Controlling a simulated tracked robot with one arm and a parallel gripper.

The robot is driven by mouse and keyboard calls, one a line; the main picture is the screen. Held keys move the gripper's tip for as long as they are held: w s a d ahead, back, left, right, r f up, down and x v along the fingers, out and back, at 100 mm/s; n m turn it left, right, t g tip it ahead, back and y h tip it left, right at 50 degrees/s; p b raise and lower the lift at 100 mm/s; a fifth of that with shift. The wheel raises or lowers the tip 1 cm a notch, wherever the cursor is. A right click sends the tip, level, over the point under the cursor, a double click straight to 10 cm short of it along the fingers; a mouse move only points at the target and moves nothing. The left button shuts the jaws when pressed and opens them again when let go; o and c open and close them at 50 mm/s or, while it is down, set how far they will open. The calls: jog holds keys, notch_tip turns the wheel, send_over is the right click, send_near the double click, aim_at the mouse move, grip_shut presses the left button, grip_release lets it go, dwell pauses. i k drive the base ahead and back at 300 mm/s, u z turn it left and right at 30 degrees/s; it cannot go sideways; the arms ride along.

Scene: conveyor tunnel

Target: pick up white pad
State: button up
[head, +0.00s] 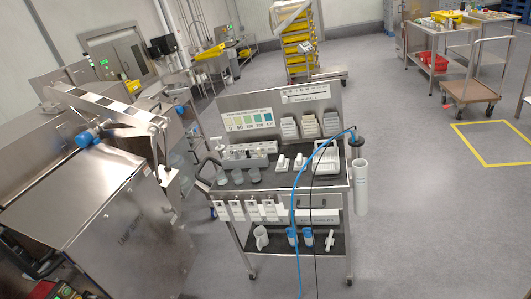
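A metal trolley (240,200) stands in the middle, with a dark top mat. Two small white pieces (283,164) (300,161) lie side by side on the mat, and either could be a white pad. Stacks of pale flat pieces (290,129) stand in the rack at the back of the trolley top. They are too small to tell whether they are pads. A white tray (327,176) sits at the right of the mat. My gripper is not in view.
Jars (237,176) stand at the mat's left. A steel machine (125,220) fills the left. Yellow crates (298,58) stand behind.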

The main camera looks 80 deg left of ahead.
aim_at(282, 164)
jog(key=u, duration=2.25)
jog(key=k, duration=1.05)
jog(key=u, duration=0.6)
jog(key=i, duration=2.85)
jog(key=z, duration=1.3)
jog(key=i, duration=0.8)
jog(key=z, duration=0.55)
